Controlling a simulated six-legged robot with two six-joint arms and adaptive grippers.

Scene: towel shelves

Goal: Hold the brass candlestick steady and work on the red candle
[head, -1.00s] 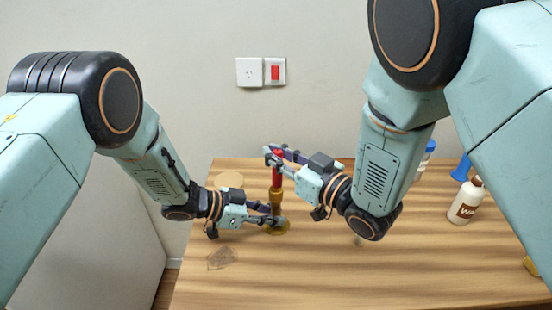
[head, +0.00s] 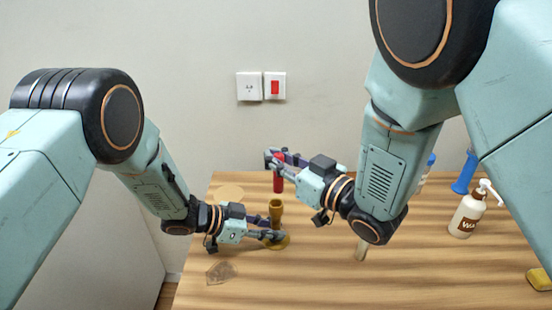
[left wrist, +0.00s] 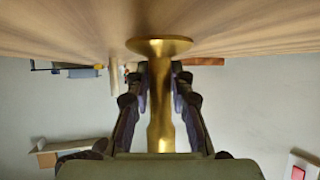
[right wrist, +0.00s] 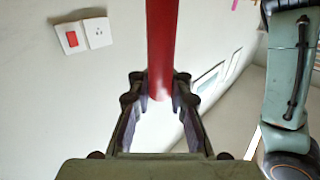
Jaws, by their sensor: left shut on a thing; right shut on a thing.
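The brass candlestick (head: 276,206) stands upright on the wooden table. My left gripper (head: 278,236) is shut on its stem, just above the round base. In the left wrist view the candlestick (left wrist: 160,100) runs between both fingers. The red candle (head: 279,183) is above the candlestick, apart from its top. My right gripper (head: 272,160) is shut on the candle. In the right wrist view the red candle (right wrist: 161,45) sits between the fingertips, with its end showing there. In the head view the fingers hide part of the candle.
A white pump bottle (head: 466,214) stands at the right of the wooden table (head: 330,270), near a blue object (head: 466,172). A yellow item (head: 540,278) lies at the right edge. A flat brown patch (head: 220,272) lies left of the candlestick. The front middle is clear.

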